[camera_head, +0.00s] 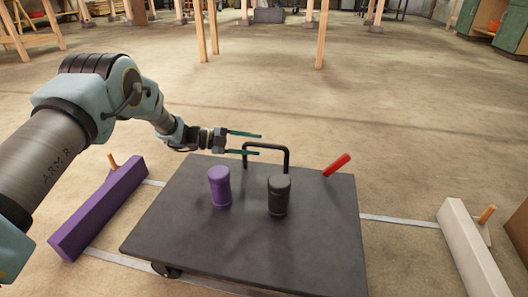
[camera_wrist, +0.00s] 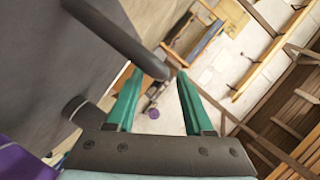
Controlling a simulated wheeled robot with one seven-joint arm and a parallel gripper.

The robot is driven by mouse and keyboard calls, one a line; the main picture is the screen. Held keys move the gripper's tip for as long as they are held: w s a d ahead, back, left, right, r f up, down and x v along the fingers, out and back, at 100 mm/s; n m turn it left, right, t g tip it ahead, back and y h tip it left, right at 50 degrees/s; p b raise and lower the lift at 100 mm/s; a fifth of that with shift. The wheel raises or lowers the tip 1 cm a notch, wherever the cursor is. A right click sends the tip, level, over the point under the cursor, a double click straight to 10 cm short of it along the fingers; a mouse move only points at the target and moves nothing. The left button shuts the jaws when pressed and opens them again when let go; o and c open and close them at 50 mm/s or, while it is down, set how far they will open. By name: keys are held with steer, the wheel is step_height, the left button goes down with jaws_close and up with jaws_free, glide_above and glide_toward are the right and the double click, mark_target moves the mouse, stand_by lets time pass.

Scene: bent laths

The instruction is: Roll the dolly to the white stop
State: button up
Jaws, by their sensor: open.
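The dolly (camera_head: 310,240) is a flat dark deck on wheels, with a black U-shaped handle (camera_head: 266,146) at its far edge. A red lever (camera_head: 337,165) sticks up at its far right corner. The white stop (camera_head: 470,250) is a pale block on the floor to the right, apart from the dolly.
A purple cylinder (camera_head: 220,187) and a black cylinder (camera_head: 279,195) stand on the deck. A purple block (camera_head: 100,210) lies on the floor at left. Pale strips (camera_head: 400,221) run across the floor between the blocks. Wooden legs (camera_head: 322,35) stand farther back; the floor between is open.

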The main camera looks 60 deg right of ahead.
steer(key=shift+b+x, duration=0.65)
steer(key=shift+x, duration=1.4)
steer(key=shift+c, duration=0.2)
jaws_close()
